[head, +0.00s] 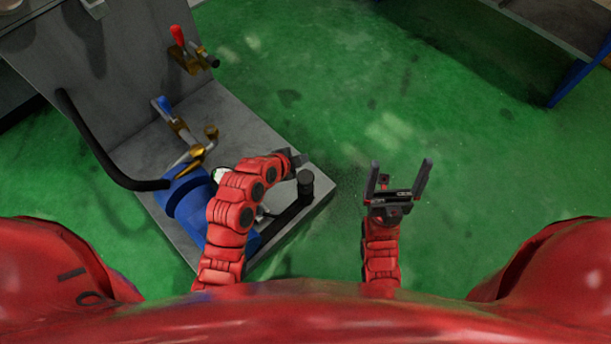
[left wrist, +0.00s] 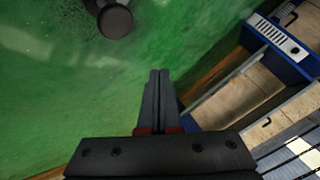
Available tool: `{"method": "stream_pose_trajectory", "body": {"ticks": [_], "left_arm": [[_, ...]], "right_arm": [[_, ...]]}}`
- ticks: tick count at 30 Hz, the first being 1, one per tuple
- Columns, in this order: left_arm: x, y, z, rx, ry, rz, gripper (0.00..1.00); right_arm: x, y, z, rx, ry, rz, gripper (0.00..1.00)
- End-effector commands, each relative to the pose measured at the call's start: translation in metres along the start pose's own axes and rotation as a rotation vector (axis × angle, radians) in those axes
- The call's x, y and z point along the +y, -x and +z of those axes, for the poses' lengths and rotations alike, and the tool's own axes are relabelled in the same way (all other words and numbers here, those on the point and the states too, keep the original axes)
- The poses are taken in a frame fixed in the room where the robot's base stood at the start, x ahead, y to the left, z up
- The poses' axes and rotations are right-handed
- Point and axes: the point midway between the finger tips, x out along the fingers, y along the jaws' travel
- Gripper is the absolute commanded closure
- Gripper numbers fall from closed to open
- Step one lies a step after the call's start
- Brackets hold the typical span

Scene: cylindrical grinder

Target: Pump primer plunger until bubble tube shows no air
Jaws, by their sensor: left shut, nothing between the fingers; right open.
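A black round knob (head: 305,181), which looks like the primer plunger's, stands upright near the right corner of the grey base plate. It also shows at the top of the left wrist view (left wrist: 115,21). My left gripper (head: 298,159) is just behind the knob in the head view. In the left wrist view its fingers (left wrist: 158,78) are shut together with nothing between them, and the knob is apart from them. My right gripper (head: 399,179) is open and empty, over the floor right of the plate. I cannot make out the bubble tube; my left arm hides part of the blue pump body (head: 187,200).
A red-handled valve (head: 178,37) and a blue-handled valve (head: 162,108) sit left of my arm, with brass fittings (head: 190,150) and a black hose (head: 100,150). The green floor (head: 450,130) right of the plate is clear. A blue-legged bench (head: 575,80) stands far right.

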Motion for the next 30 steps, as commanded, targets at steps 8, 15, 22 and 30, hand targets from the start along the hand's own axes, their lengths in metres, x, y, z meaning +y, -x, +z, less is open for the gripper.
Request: {"method": "stream_pose_trajectory", "body": {"ticks": [8,15,22,30], "left_arm": [[0.009,-0.013,0.009,0.000,0.002,0.000,1.00],[0.026,-0.036,0.027,-0.002,0.003,0.001,1.00],[0.042,-0.058,0.042,0.000,0.000,0.000,1.00],[0.044,-0.061,0.044,0.000,0.001,-0.001,1.00]], "right_arm": [[0.000,0.008,0.001,0.000,0.000,0.000,0.06],[-0.001,0.021,0.004,0.000,0.000,0.000,0.06],[-0.002,0.040,0.004,0.012,0.005,-0.019,0.06],[-0.002,0.042,0.003,0.020,0.009,-0.028,0.06]]}}
